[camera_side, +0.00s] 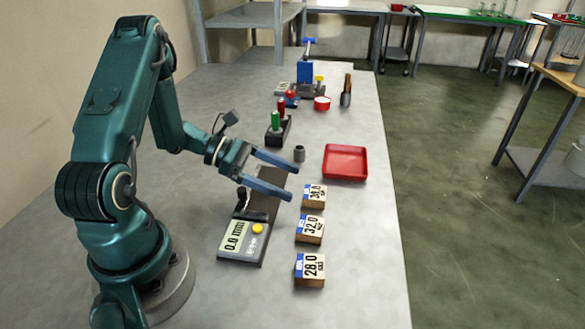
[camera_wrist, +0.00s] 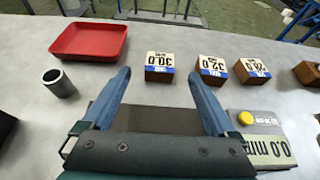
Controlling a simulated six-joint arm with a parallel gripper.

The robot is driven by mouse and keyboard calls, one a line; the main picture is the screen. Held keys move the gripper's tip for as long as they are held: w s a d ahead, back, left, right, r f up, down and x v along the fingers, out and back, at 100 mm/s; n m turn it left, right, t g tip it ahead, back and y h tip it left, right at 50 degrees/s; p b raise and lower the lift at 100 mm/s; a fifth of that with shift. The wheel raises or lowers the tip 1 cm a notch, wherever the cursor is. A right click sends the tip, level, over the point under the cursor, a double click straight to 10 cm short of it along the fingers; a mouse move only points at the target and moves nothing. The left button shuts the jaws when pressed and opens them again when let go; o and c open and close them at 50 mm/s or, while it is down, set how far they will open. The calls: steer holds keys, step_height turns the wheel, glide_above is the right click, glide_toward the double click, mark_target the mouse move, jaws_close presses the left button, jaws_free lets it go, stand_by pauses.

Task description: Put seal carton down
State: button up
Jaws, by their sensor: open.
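Three small cartons with brown sides and white-and-blue labels stand in a row on the bench: 30.0 (camera_side: 314,196), 32.0 (camera_side: 310,229) and 28.0 (camera_side: 309,270). My gripper (camera_side: 293,182) is open and empty, its blue fingers spread just left of the 30.0 carton. In the wrist view the 30.0 carton (camera_wrist: 159,67) lies just beyond and between the fingertips (camera_wrist: 160,76). The 32.0 carton (camera_wrist: 212,71) and 28.0 carton (camera_wrist: 252,71) stand to its right. No carton is in the jaws.
A gauge (camera_side: 242,243) reading 0.0 mm stands left of the cartons, its dark plate partly under my gripper. A red tray (camera_side: 345,162) and a grey hollow cylinder (camera_side: 299,153) stand behind. A rack with green and red pieces (camera_side: 278,130) is farther back. Another brown block (camera_wrist: 308,73) shows at the wrist view's right edge.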

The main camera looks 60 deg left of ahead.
mark_target(316, 192)
steer(key=shift+x, duration=3.65)
jaws_close()
steer(key=shift+r, duration=0.1)
